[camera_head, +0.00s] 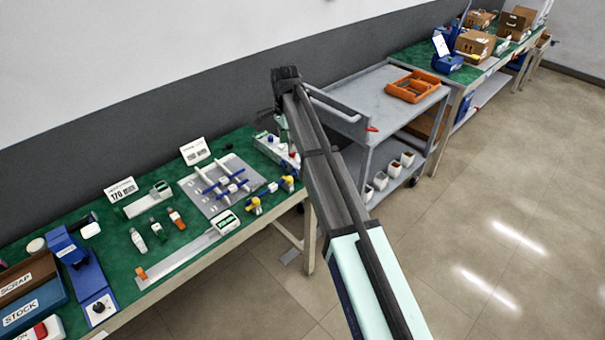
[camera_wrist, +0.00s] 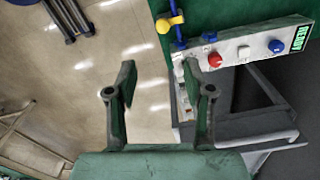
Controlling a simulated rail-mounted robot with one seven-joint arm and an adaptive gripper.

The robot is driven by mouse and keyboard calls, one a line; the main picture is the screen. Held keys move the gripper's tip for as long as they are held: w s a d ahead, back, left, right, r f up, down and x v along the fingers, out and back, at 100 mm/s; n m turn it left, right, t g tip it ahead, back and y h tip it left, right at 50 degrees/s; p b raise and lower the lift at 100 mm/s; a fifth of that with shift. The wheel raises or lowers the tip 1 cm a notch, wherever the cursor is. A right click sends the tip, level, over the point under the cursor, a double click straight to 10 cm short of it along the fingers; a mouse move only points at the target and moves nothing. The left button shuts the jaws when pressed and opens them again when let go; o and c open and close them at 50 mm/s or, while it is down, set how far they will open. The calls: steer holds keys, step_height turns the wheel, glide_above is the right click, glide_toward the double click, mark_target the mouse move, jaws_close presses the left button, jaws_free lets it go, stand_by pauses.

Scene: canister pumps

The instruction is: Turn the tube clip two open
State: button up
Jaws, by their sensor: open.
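A grey plate (camera_head: 192,187) on the green bench holds white tubes and several blue clip-like parts (camera_head: 232,187) in the head view. No number on these parts can be read, so I cannot tell which one is tube clip two. My gripper (camera_wrist: 159,88) is open and empty in the wrist view, its two fingers well apart over the floor beyond the bench. In that view, a yellow part (camera_wrist: 164,24) with a blue piece stands at the bench edge, up and to the left of the right finger.
A control box (camera_wrist: 243,49) with a red knob (camera_wrist: 215,61), blue knobs and a READY display lies near the right finger. A grey cart (camera_head: 365,95) with an orange tray (camera_head: 413,86) stands right of the bench (camera_head: 110,250). Open floor lies in front.

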mark_target(289, 178)
steer(key=f+p, duration=0.1)
steer(key=f, duration=0.4)
steer(key=f+p, duration=0.2)
steer(key=f, duration=0.3)
steer(key=f+p, duration=0.2)
steer(key=f, duration=0.4)
steer(key=shift+w, duration=0.25)
jaws_close()
